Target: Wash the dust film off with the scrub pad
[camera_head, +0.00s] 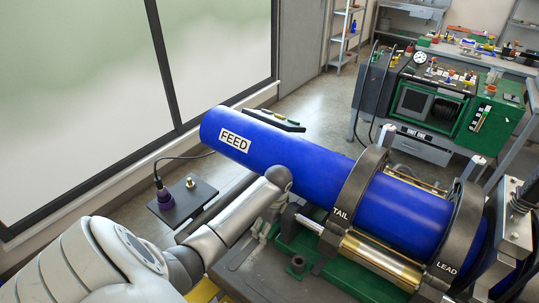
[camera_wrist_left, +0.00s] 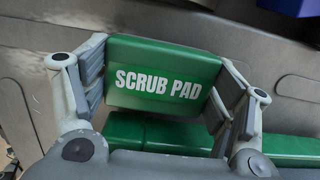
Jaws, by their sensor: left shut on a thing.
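My left gripper (camera_wrist_left: 158,88) is shut on the green scrub pad (camera_wrist_left: 165,55), with a finger on each side of its white lettering. In the head view my left arm reaches in from the lower left, and its end is just below the blue pipe; the pad cannot be made out there. The blue pipe (camera_head: 300,160) is marked FEED and lies through two dark clamp rings marked TAIL (camera_head: 352,190) and LEAD (camera_head: 462,225). I cannot make out a dust film on any surface. My right gripper is not in view.
The clamp rings stand over a green base with brass cylinders (camera_head: 376,260). A green control unit (camera_head: 440,105) stands behind. Open floor (camera_head: 300,115) lies between.

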